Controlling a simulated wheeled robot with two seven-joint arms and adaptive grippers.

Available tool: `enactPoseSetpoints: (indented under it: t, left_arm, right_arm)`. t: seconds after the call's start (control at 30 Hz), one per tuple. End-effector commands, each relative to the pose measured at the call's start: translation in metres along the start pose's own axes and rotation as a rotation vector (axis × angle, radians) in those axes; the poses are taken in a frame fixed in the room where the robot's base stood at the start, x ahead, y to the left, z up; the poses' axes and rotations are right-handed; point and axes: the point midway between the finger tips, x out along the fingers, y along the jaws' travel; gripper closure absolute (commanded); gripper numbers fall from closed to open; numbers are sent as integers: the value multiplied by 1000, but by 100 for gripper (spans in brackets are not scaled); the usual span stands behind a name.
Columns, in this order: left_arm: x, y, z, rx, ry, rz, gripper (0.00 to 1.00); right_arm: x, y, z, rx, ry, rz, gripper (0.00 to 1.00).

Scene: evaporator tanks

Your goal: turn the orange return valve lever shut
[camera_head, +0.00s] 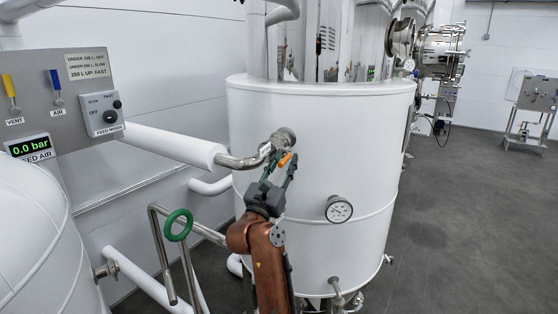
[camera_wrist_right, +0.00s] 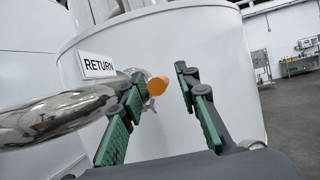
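The orange return valve lever (camera_head: 284,159) sits on the metal pipe fitting at the side of the white tank (camera_head: 370,120). In the right wrist view the lever's rounded orange end (camera_wrist_right: 157,89) shows between my fingers, nearer the left one, below and right of the RETURN label (camera_wrist_right: 98,66). My right gripper (camera_head: 279,166) is at the lever, with its green-padded fingers spread on either side. In the wrist view my right gripper (camera_wrist_right: 158,110) is open, with a clear gap between the lever and the right finger. My left gripper is not in view.
A polished pipe (camera_wrist_right: 60,115) runs in from the left close to the left finger. A green handwheel (camera_head: 179,224) on pipes stands left of my right arm. A round gauge (camera_head: 338,209) is on the tank to the right. A control panel (camera_head: 85,125) is at left.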

Motion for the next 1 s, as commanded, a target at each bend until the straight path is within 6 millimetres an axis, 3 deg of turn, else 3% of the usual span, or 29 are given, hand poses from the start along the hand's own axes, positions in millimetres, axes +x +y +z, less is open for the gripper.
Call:
enactPoseSetpoints:
  t: [0.33,0.77,1.0]
  left_arm:
    - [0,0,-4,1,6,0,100]
    - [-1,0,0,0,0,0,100]
    - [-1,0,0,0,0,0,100]
  right_arm:
    - [5,1,0,0,0,1,71]
    - [4,2,0,1,0,3,100]
    - [4,3,0,1,0,3,100]
